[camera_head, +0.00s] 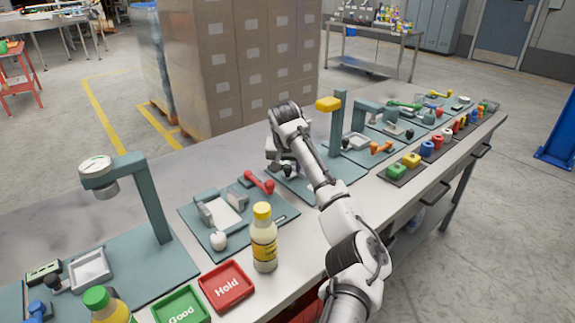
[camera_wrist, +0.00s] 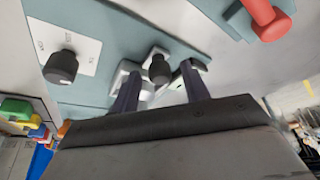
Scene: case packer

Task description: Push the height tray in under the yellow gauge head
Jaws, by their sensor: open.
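My gripper (camera_head: 276,166) is low over the left part of that plate, left of the post. In the wrist view my gripper (camera_wrist: 162,78) is open, its two dark fingers apart. A black knob (camera_wrist: 159,67) shows between the fingertips; contact cannot be told. Pale grey parts (camera_wrist: 124,72) beside it may belong to the height tray, which my gripper and arm mostly hide.
A red handle (camera_head: 259,182) lies on the station to the left, and shows in the wrist view (camera_wrist: 265,14). Another black knob (camera_wrist: 62,67) stands on a marked white plate. A yellow-capped bottle (camera_head: 264,240) and red Hold tray (camera_head: 227,286) stand nearer.

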